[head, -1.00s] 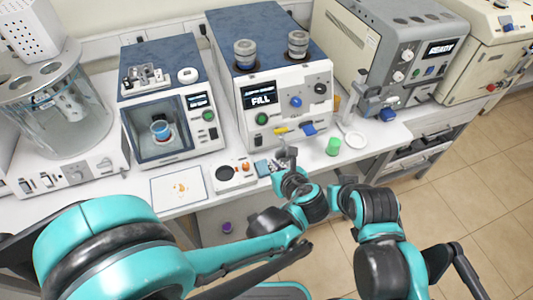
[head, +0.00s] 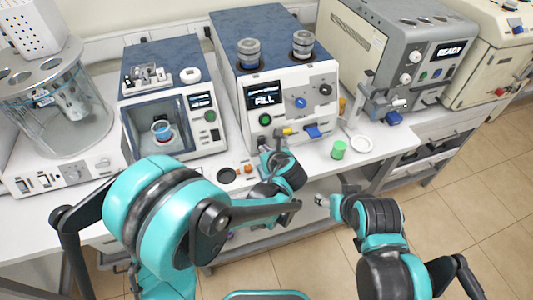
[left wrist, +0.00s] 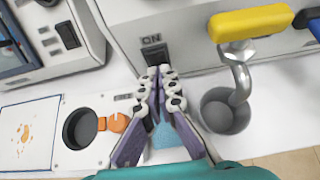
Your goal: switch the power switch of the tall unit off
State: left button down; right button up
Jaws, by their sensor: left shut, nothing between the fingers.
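The tall unit (head: 265,82) is a white box with a blue top and a FILL display, in the middle of the head view. Its dark rocker switch (left wrist: 155,54), marked ON above, shows on the lower front in the left wrist view. My left gripper (head: 264,148) is at the unit's lower front. In the left wrist view its fingertips (left wrist: 160,72) are together and empty, just below the switch and overlapping its lower edge. I cannot tell whether they touch it. My right gripper (head: 322,200) is in front of the bench, away from the unit; its jaw state is unclear.
A yellow-handled tap (left wrist: 250,22) juts out right of the switch, above a grey metal cup (left wrist: 225,112). A round dark well (left wrist: 80,129) and an orange knob (left wrist: 118,122) lie left. A green cup (head: 339,149) stands right on the bench.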

pick_arm(q)
jog(key=shift+w+f+b, duration=0.2)
jog(key=shift+w+b, duration=0.05)
jog(key=shift+b, duration=0.1)
jog(key=shift+s+r, duration=0.1)
jog(key=shift+r, duration=0.15)
jog(key=shift+r+p, duration=0.7)
